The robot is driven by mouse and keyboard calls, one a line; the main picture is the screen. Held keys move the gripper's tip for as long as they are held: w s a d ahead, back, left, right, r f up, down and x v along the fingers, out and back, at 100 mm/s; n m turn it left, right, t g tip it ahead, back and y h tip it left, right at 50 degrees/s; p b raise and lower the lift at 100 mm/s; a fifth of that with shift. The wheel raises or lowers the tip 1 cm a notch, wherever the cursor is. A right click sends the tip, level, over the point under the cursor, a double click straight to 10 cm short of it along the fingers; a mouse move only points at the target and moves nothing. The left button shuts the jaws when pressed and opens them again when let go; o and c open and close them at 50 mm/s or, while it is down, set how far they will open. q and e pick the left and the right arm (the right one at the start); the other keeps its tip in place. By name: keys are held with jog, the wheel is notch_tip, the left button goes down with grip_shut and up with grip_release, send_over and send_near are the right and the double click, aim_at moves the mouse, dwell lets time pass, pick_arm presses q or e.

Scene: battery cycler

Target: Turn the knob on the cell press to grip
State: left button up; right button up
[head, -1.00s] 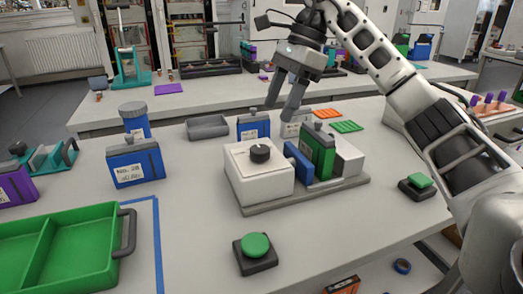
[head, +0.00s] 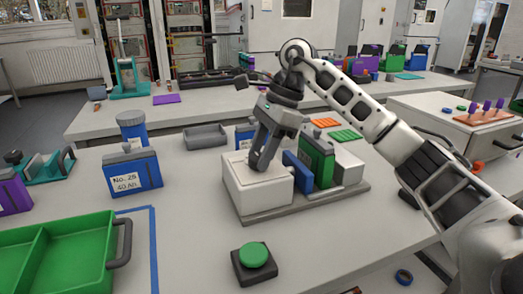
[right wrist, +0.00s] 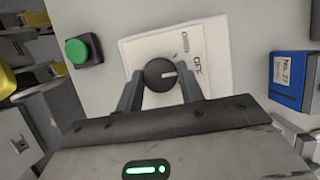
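The cell press has a white control box (head: 250,198) on a grey base, with a blue plate (head: 297,170) and a green cell (head: 317,158) to its right. In the right wrist view the black round knob (right wrist: 158,78) sits on the white box top (right wrist: 215,50). Its white mark points right, towards the printed "OFF". My right gripper (head: 261,166) reaches down over the box and hides the knob in the head view. In the wrist view its fingers (right wrist: 160,82) stand on either side of the knob, with slight gaps. My left gripper is not in view.
A green button (head: 254,255) on a black base stands in front of the press. A blue cell (head: 132,174) and a green tray (head: 60,228) are at the left. A grey bin (head: 205,137) lies behind. The table front between tray and button is clear.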

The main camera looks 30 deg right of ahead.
jog(key=c, duration=0.3)
jog(key=m+t, duration=0.1)
jog(key=m, duration=0.1)
jog(key=shift+s+m, duration=0.1)
jog(key=shift+m, duration=0.3)
jog(key=m, duration=0.2)
jog(key=m+t+h, duration=0.1)
jog(key=m, duration=0.1)
jog(key=shift+a+m+t, duration=0.1)
jog(key=shift+m+t, duration=0.2)
jog(key=shift+m, duration=0.1)
jog(key=shift+h, duration=0.3)
jog(key=o, duration=1)
